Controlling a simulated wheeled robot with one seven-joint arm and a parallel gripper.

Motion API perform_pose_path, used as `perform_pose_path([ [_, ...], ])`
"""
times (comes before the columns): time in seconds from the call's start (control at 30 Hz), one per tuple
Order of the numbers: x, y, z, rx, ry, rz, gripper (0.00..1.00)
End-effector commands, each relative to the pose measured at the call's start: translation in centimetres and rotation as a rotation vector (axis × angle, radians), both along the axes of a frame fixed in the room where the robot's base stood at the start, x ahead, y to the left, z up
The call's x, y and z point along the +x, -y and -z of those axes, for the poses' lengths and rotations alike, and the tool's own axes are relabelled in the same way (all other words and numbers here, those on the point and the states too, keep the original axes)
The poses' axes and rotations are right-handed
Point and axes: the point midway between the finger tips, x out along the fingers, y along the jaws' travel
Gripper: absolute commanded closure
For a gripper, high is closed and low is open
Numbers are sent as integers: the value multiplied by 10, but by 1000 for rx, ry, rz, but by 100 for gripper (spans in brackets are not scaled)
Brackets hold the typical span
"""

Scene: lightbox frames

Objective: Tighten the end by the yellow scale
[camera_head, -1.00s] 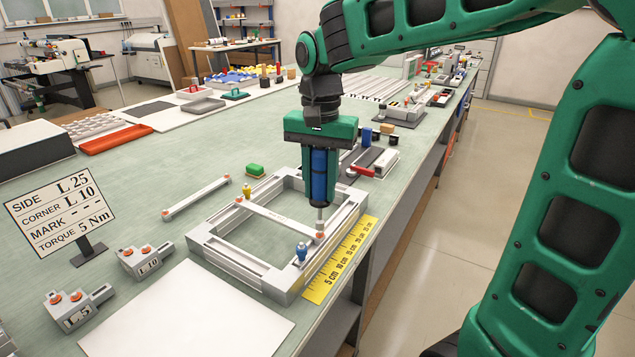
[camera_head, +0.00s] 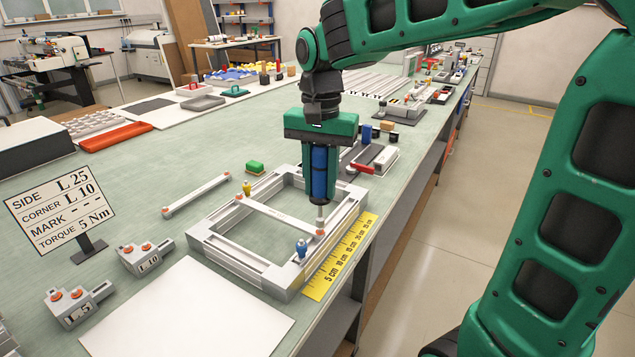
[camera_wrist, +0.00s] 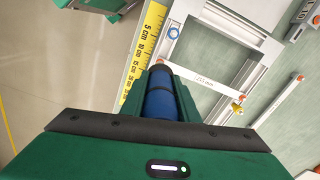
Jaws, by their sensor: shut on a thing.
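My gripper (camera_head: 319,172) is shut on a blue screwdriver (camera_head: 320,190), held upright with its tip down. The tip meets the orange screw (camera_head: 320,232) at the near-right end of the crossbar (camera_head: 275,218), by the yellow scale (camera_head: 340,258). Whether the tip is seated cannot be told. The crossbar lies across the aluminium frame (camera_head: 238,262). Its other end has an orange screw (camera_head: 239,198) near a yellow-topped peg (camera_head: 246,187). In the wrist view the screwdriver (camera_wrist: 160,100) hides part of the bar's end.
A loose bar (camera_head: 196,194) lies left of the frame. Blocks marked L10 (camera_head: 146,258) and L5 (camera_head: 77,304) sit front left beside a sign (camera_head: 60,210) reading side L25, corner L10, torque 5 Nm. A white sheet (camera_head: 188,315) lies in front.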

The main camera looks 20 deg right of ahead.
Motion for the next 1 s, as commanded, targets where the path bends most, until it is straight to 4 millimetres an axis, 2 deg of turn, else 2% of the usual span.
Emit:
perform_pose_path([
  [1.0,0,0,15,0,0,0,100],
])
